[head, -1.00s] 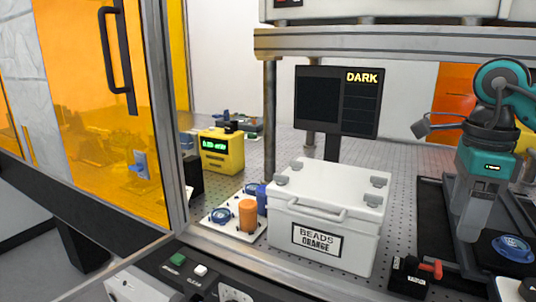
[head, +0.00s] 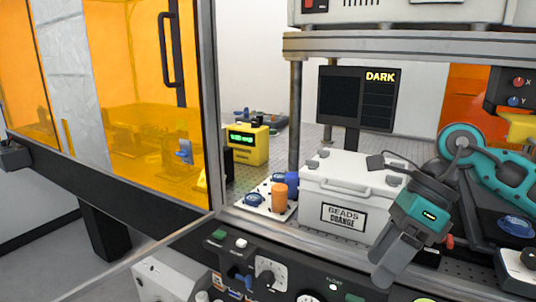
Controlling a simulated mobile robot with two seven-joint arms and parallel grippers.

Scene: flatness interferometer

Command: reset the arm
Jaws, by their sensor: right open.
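My right arm (head: 487,165) is teal and grey and comes in from the right edge. Its gripper (head: 383,277) is open and tilted, with its fingers pointing down and to the left. It hangs in front of the right side of the white box (head: 328,190) and above the front control panel, hiding part of both. I see nothing between its fingers. My left gripper is not in view.
The white box is labelled "BEADS ORANGE". An orange cylinder (head: 279,197) and a yellow device (head: 248,145) stand left of it. A dark monitor (head: 356,98) reads "DARK". The control panel (head: 230,262) has knobs. An orange-windowed door (head: 120,120) is at left.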

